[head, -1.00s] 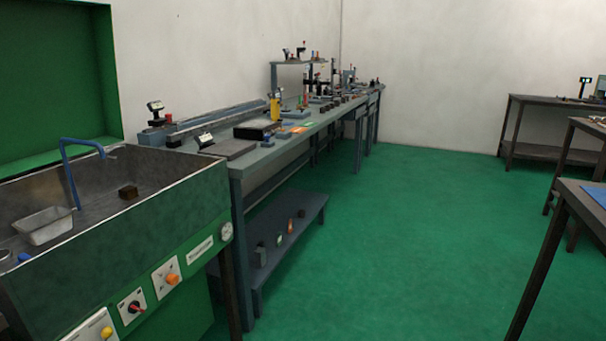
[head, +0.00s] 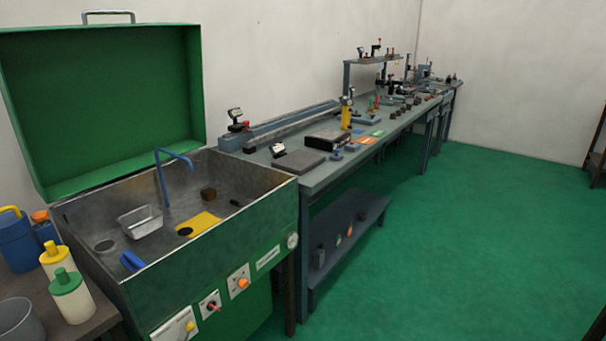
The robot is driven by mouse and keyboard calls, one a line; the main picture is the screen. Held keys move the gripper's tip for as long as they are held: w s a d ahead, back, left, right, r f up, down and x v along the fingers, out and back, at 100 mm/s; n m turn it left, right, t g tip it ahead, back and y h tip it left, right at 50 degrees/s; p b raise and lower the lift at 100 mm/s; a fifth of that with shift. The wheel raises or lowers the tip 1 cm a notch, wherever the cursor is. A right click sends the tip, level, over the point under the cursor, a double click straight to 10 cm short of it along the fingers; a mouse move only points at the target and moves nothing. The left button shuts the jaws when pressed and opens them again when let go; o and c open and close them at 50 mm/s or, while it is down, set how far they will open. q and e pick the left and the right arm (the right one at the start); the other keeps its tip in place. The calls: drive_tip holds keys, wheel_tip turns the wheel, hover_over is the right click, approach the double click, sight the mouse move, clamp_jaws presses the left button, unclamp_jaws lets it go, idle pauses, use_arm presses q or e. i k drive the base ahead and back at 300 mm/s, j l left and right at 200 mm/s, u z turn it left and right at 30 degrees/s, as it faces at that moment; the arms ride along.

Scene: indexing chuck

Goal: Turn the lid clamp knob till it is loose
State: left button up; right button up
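No lid clamp knob can be made out for certain. A green parts washer (head: 200,270) stands at the left with its green lid (head: 105,105) raised upright behind the steel basin. Its front panel carries an orange knob (head: 243,283), a red knob (head: 211,306) and a yellow knob (head: 190,326). A long grey workbench (head: 320,175) to its right holds several small devices, some with red or dark knobs, too small to tell apart. Neither of my grippers is in view.
The basin holds a blue spout (head: 162,180), a metal tray (head: 140,221), a yellow plate (head: 198,225) and a dark block (head: 208,194). Bottles (head: 70,295) stand on a side table at the lower left. The green floor (head: 470,250) at the right is clear.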

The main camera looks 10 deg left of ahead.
sight(40, 217)
drive_tip(key=u, duration=2.2)
